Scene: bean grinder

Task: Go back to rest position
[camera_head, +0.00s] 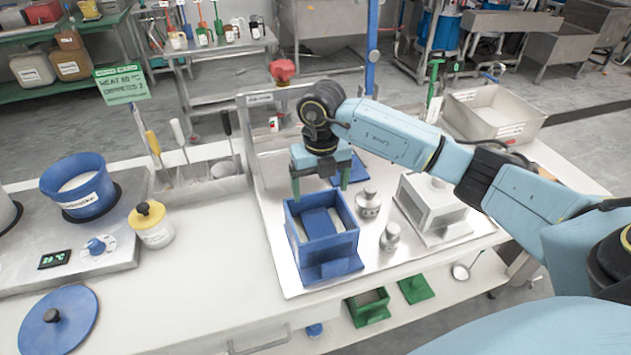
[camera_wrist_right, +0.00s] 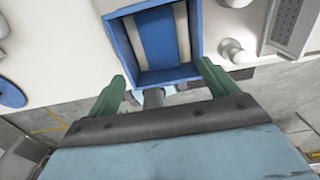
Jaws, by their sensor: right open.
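My right gripper (camera_head: 321,181) is above the far side of a blue open box (camera_head: 325,243) on the metal tray. Its green fingers are spread apart and nothing is between them. In the right wrist view the open gripper (camera_wrist_right: 166,88) points toward the same blue box (camera_wrist_right: 194,40), which has a blue strip and pale bands inside. My right arm reaches in from the right in the head view. My left gripper is not in either view.
A yellow-lidded jar (camera_head: 151,225), a blue pot (camera_head: 82,190) and a blue lid (camera_head: 58,318) are at the left. The white counter (camera_head: 215,270) between is clear.

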